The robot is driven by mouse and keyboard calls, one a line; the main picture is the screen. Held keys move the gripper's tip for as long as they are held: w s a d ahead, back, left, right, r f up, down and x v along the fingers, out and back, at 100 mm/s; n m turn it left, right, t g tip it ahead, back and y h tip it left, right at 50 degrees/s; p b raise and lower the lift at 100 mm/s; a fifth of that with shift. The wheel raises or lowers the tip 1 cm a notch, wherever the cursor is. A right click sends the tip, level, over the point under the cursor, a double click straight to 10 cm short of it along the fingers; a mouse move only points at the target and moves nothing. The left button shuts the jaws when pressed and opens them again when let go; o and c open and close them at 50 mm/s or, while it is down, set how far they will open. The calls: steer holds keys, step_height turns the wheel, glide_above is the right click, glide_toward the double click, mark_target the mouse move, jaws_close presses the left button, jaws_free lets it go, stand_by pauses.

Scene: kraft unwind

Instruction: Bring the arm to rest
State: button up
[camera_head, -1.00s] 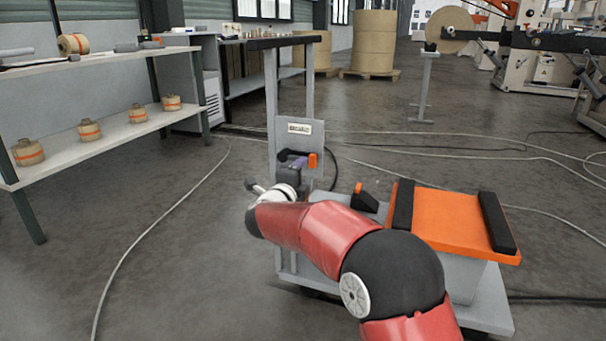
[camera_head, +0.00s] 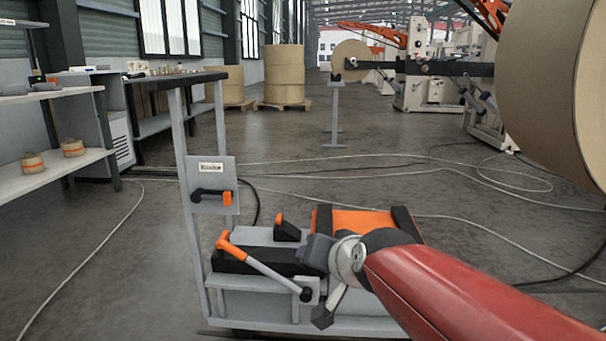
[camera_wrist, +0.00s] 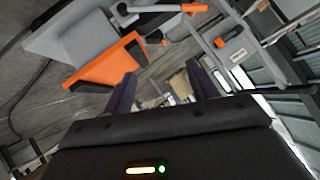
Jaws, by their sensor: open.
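My red arm (camera_head: 455,295) reaches in from the lower right in the head view. Its end hangs in front of the grey cart, and the dark gripper partly blends with it there. In the wrist view my gripper (camera_wrist: 162,92) shows two dark fingers set apart with nothing between them. Beyond them are the grey floor and, tilted, an orange-and-grey part. I cannot tell the exact gap between the gripper and the cart.
The grey cart (camera_head: 255,302) carries an orange-tipped lever (camera_head: 262,268) and an orange top (camera_head: 362,222). A large kraft roll (camera_head: 556,85) hangs close at upper right. Shelves (camera_head: 50,178) stand at left. Cables cross the otherwise open floor.

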steer(key=s+d+f+n+g+h, duration=0.1)
steer(key=s+d+f+g, duration=0.1)
steer(key=s+d+f, duration=0.3)
steer(key=s+d+f+g+h, duration=0.1)
steer(key=s+d, duration=0.2)
steer(key=s, duration=0.3)
steer(key=s+d+f+n+g+h, duration=0.1)
steer(key=s+d+f+g+h, duration=0.15)
steer(key=s, duration=0.35)
step_height(320, 180, up, 11)
steer(key=s+d+p, duration=0.1)
steer(key=p, duration=1.1)
steer(key=shift+s+d+f+y, duration=0.2)
steer(key=shift+s+d+y, duration=0.05)
steer(key=shift+y, duration=0.1)
steer(key=shift+t, duration=0.25)
steer(key=shift+c, duration=0.2)
